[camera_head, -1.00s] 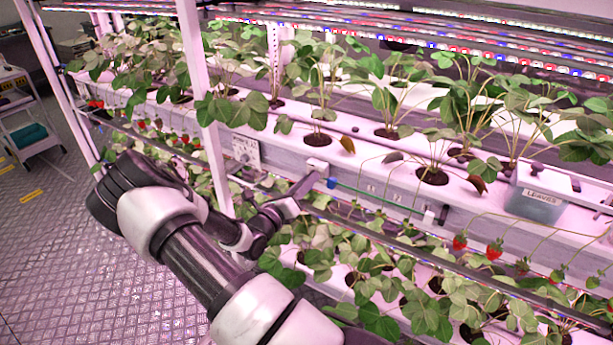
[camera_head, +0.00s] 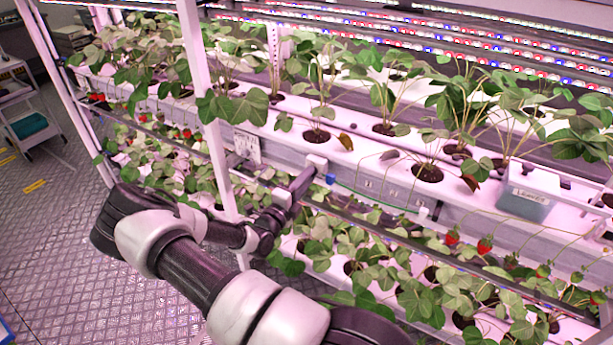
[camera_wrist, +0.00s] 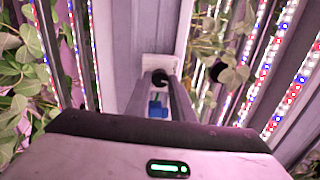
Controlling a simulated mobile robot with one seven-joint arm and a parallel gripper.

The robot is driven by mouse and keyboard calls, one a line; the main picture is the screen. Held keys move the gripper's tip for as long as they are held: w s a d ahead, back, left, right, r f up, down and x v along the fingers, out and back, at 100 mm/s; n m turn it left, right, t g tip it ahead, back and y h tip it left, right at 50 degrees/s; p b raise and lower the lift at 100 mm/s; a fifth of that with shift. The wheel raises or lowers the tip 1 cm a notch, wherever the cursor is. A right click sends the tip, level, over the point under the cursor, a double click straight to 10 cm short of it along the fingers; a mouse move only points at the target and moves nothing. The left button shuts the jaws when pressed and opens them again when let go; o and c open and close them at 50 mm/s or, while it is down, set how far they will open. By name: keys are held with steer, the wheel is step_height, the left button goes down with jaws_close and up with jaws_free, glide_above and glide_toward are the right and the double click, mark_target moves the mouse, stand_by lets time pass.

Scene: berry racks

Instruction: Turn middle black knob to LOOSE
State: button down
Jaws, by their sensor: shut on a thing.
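My gripper (camera_head: 306,176) reaches the front of the white growing gutter, at a small white block (camera_head: 317,161). In the wrist view its two fingers (camera_wrist: 158,86) stand on either side of a black knob (camera_wrist: 159,76) and are shut on it. The knob sits on the white block, which shows behind it (camera_wrist: 161,62). A blue fitting (camera_wrist: 157,109) lies just below the knob between the fingers; it also shows in the head view (camera_head: 331,178). The knob is hidden in the head view. No LOOSE marking can be read, and other black knobs cannot be made out.
A thin green line (camera_head: 375,199) runs right from the blue fitting along the gutter. Strawberry plants (camera_head: 320,90) grow above and below. A white upright post (camera_head: 205,100) stands left of my gripper. A leaves bin (camera_head: 528,195) sits at right.

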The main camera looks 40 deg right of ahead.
steer(key=shift+n, duration=0.6)
steer(key=c, duration=1.5)
jaws_free()
steer(key=shift+c, duration=0.2)
steer(key=shift+a, duration=0.1)
steer(key=v, duration=1.7)
steer(key=shift+s+b, duration=0.2)
steer(key=shift+b, duration=0.25)
steer(key=shift+a, duration=0.1)
